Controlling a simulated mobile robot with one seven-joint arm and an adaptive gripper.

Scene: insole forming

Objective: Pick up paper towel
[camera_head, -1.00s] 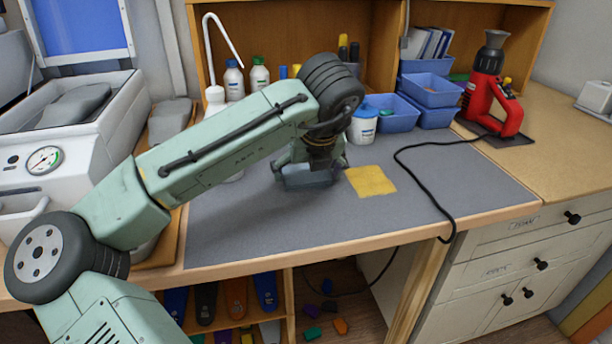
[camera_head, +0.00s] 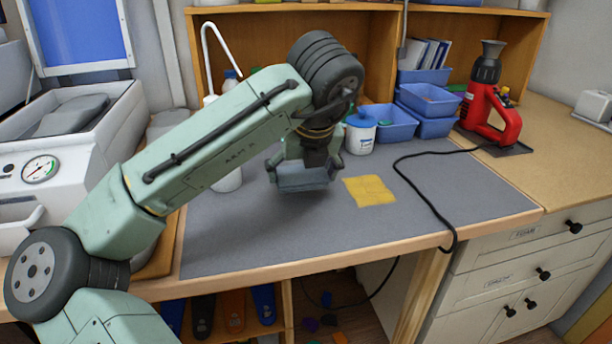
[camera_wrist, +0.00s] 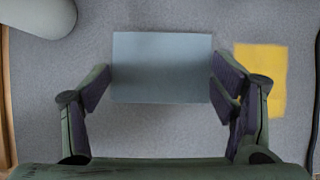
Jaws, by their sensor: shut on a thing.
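The paper towel looks like a blue-grey flat rectangle (camera_wrist: 162,68) in the wrist view, spanning the space between my two fingers. In the head view the paper towel (camera_head: 304,180) hangs under my wrist, with a dark shadow on the grey mat below. My gripper (camera_wrist: 162,85) is shut on it, with one finger pad at each short side. In the head view my gripper (camera_head: 305,170) is just above the mat, left of a yellow cloth.
The yellow cloth (camera_head: 369,191) lies flat on the grey mat (camera_head: 300,234). A white tub with a blue lid (camera_head: 360,135) and blue bins (camera_head: 430,99) stand behind. A red tool (camera_head: 485,100) is at right, its black cable crossing the mat. The front of the mat is clear.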

